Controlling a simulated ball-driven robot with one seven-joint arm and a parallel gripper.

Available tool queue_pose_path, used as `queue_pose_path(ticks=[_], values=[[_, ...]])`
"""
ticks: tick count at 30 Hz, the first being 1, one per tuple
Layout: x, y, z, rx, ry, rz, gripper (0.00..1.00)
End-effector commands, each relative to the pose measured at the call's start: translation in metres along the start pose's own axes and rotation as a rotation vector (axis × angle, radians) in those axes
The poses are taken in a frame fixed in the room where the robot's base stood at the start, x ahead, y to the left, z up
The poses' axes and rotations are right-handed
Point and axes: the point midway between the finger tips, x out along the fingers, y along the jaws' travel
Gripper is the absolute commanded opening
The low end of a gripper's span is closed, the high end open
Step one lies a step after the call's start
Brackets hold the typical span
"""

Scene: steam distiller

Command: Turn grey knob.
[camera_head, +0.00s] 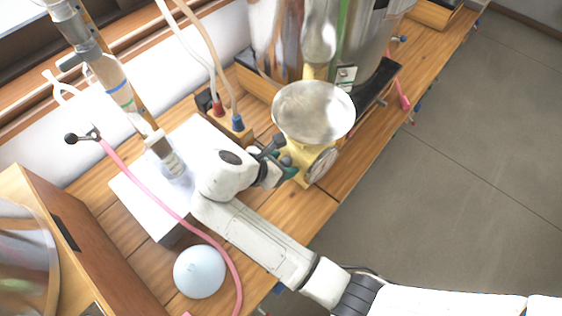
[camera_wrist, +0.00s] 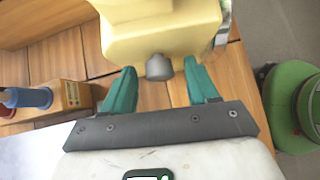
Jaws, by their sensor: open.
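The grey knob (camera_wrist: 159,67) is a short dark grey cylinder on the side of a yellow body (camera_wrist: 165,30). In the wrist view it sits between the tips of my gripper's two teal fingers (camera_wrist: 160,72), with a gap on each side. My gripper is open and holds nothing. In the head view my gripper (camera_head: 276,164) is at the left side of the yellow device (camera_head: 299,177), which has a round metal bowl (camera_head: 313,106) on top and a round dial (camera_head: 322,164) on the side. My gripper partly hides the knob's area there.
Red and blue plugs (camera_head: 237,123) with hoses stand behind my gripper. A white box (camera_head: 140,196), a pink hose (camera_head: 128,172) and a pale blue dome (camera_head: 199,271) are left of my arm. Open grey floor (camera_head: 455,185) lies right of the wooden bench (camera_head: 335,185).

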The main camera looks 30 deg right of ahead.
Motion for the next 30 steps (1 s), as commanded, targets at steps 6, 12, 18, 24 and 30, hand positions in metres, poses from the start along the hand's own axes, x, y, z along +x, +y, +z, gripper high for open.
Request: queue_pose_path(ticks=[6,12,18,24,30], values=[[-0.0003,0.0,0.0,0.0,0.0,0.0,0.42],[-0.0004,0.0,0.0,0.0,0.0,0.0,0.23],[-0.0005,0.0,0.0,0.0,0.0,0.0,0.04],[-0.0007,-0.0004,0.0004,0.007,-0.001,0.007,0.03],[-0.0012,-0.0021,0.0015,0.05,-0.001,0.051,0.03]])
